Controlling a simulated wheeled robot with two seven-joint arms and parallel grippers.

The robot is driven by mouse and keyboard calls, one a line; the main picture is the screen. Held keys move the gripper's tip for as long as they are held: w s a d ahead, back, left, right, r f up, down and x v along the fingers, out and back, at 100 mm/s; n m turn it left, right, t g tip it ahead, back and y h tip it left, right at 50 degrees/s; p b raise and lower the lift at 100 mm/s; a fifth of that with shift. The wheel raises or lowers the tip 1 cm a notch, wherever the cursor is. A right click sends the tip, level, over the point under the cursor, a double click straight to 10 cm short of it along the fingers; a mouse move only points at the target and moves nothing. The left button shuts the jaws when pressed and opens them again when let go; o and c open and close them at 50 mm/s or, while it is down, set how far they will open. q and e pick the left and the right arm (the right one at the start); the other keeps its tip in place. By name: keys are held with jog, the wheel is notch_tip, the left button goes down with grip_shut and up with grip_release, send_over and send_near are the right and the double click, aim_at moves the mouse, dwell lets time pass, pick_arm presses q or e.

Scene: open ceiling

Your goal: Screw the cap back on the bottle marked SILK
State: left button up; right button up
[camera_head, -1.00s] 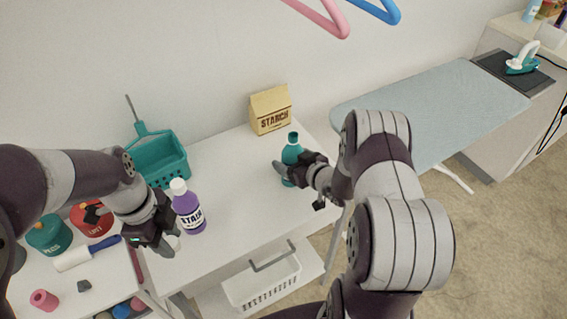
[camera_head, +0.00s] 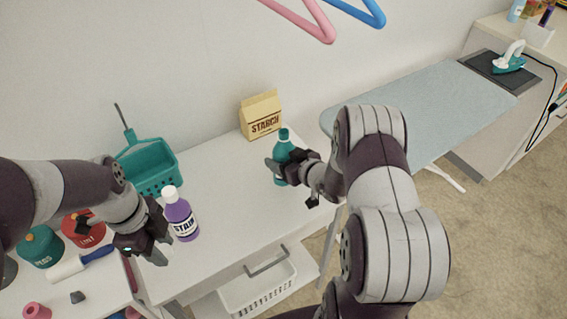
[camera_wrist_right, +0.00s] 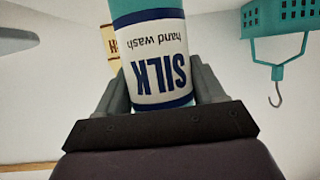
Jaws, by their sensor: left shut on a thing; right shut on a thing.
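The teal SILK bottle (camera_head: 283,149) stands upright at the right side of the white table in the head view. My right gripper (camera_head: 284,175) is shut around its body. In the right wrist view the SILK label (camera_wrist_right: 160,62) shows upside down between the fingers; the bottle's top is out of that view. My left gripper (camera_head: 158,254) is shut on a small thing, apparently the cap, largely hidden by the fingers. It is at the table's front left, in front of the purple STAIN bottle and well apart from the SILK bottle.
The purple STAIN bottle (camera_head: 180,216) with a white cap stands close to my left gripper. A teal basket (camera_head: 150,170) and a STARCH bag (camera_head: 262,115) stand at the back. The table between the two bottles is clear. An ironing board (camera_head: 430,105) is at right.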

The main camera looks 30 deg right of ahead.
jog(key=s+d+r, duration=0.8)
jog(key=shift+d+r+p, duration=0.2)
jog(key=shift+d+p, duration=0.15)
jog(key=o, duration=0.3)
jog(key=c, duration=0.6)
